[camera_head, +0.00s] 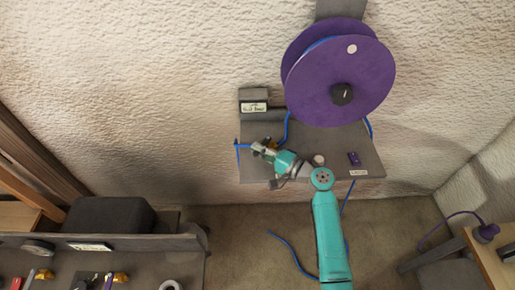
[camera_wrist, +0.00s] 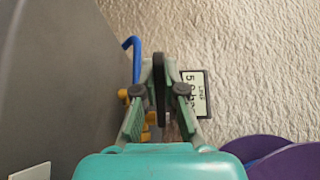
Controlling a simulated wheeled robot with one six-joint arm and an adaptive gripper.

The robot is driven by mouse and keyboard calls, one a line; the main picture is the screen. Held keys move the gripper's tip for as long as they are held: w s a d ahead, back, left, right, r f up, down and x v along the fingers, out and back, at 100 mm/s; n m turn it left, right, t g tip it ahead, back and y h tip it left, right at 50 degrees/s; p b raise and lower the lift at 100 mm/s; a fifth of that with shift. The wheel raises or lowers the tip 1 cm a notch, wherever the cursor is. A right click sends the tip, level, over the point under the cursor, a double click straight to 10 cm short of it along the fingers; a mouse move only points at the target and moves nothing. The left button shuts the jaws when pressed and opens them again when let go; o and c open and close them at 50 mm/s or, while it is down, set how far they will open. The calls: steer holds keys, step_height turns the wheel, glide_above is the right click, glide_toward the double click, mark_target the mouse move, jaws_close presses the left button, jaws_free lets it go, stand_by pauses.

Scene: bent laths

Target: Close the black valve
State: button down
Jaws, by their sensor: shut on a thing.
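In the wrist view my gripper (camera_wrist: 160,72) is shut on the black valve's handle (camera_wrist: 160,95), a flat black lever that stands on edge between the two green fingers. Brass-yellow parts (camera_wrist: 123,96) and a bent blue hose (camera_wrist: 131,46) show to the left of the fingers. In the head view my gripper (camera_head: 266,149) is at the left part of the grey wall shelf, at the blue hose. There the gripper hides most of the valve. How far the handle is turned cannot be told.
A large purple reel (camera_head: 338,75) hangs above the grey shelf (camera_head: 345,142). A labelled grey box (camera_head: 254,94) is on the wall behind the valve. A small purple item (camera_head: 354,159) lies on the shelf's right. A bench with tools (camera_head: 90,243) stands at lower left.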

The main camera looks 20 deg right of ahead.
steer(key=shift+s+d+n+g+y, duration=0.2)
steer(key=shift+s+n+g+y, duration=0.05)
steer(key=shift+n+g+y, duration=0.5)
steer(key=shift+s+d+n+g+y, duration=0.2)
steer(key=shift+n+g+y, duration=0.45)
steer(key=shift+y, duration=0.1)
steer(key=c, duration=1.2)
jaws_free()
steer(key=shift+c, duration=0.2)
steer(key=v, duration=1.2)
